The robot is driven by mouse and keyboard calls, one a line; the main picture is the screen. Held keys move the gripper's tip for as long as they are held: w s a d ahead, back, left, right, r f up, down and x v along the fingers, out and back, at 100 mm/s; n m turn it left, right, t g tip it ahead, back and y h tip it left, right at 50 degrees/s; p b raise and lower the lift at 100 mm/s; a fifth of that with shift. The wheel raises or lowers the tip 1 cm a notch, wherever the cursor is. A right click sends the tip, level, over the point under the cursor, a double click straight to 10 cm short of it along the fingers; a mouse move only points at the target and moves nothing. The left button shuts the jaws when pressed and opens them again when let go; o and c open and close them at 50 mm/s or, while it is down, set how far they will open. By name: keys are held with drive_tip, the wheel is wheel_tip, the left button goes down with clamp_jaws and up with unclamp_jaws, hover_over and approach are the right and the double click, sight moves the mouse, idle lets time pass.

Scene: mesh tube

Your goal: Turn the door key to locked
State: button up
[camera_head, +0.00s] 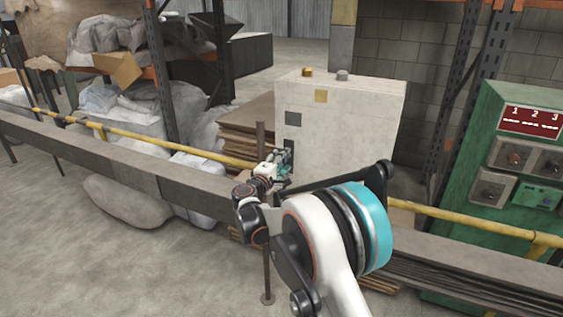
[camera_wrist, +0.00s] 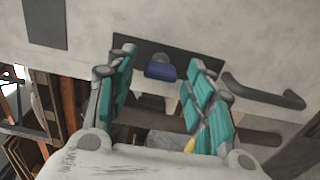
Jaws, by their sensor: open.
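A blue door key (camera_wrist: 160,71) sits in a round grey lock on a dark plate (camera_wrist: 185,60) on the white cabinet's face in the wrist view. My gripper (camera_wrist: 167,62) is open, with one teal-padded finger on each side of the key. The key appears between the fingertips; I cannot tell whether they touch it. In the head view my gripper (camera_head: 283,158) is at the lower left of the white cabinet (camera_head: 350,125). My own arm hides part of the cabinet there, and the key cannot be made out.
A dark curved handle (camera_wrist: 265,95) is right of the key. A yellow rail (camera_head: 160,138) and a grey beam (camera_head: 110,160) run in front of the cabinet. A green control box (camera_head: 482,225) stands at the right. Stacked boards (camera_head: 245,130) are left of the cabinet.

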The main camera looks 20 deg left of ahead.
drive_tip(key=shift+s, duration=0.1)
drive_tip(key=s, duration=1.1)
drive_tip(key=shift+s+a, duration=0.35)
drive_tip(key=shift+a, duration=0.1)
